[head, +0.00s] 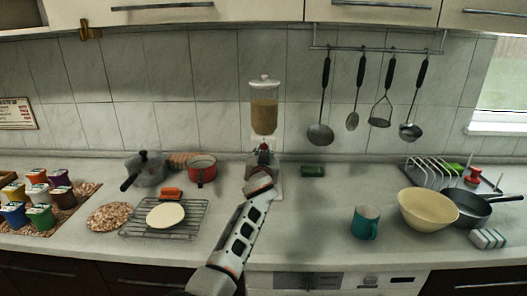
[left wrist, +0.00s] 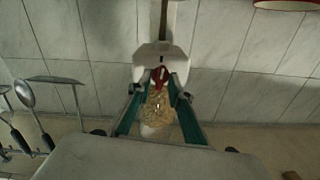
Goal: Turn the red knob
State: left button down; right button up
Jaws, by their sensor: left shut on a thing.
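The cereal dispenser (head: 264,112) stands against the tiled wall, with a clear hopper of grain and a white lid. Its red knob (head: 263,147) sits below the hopper, at the end of my left arm. My left gripper (head: 262,160) reaches up to the knob from the front. In the left wrist view the red knob (left wrist: 160,74) lies between the fingertips of the left gripper (left wrist: 160,84), which is shut on it. The grain (left wrist: 158,112) shows behind, between the fingers. The knob is partly hidden by the fingers. My right gripper is not in view.
Left of the dispenser are a red pot (head: 202,172), a grey pot (head: 150,170) and a wire rack (head: 190,226) with a pale disc (head: 166,215). To the right stand a teal mug (head: 365,222) and a cream bowl (head: 428,212). Utensils (head: 352,120) hang on the wall.

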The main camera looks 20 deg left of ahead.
pick_arm(q)
jog(key=shift+m, duration=0.8)
jog(key=m, duration=0.3)
jog(key=shift+r+m, duration=0.1)
jog(key=shift+m, duration=0.3)
jog(key=m, duration=0.2)
jog(key=shift+d+m, duration=0.1)
jog(key=shift+m, duration=0.2)
jog(key=m, duration=0.2)
jog(key=shift+m+p, duration=0.35)
jog(key=shift+m, duration=0.05)
jog(key=m+p, duration=0.1)
jog(key=m, duration=0.2)
jog(key=shift+m, duration=1.1)
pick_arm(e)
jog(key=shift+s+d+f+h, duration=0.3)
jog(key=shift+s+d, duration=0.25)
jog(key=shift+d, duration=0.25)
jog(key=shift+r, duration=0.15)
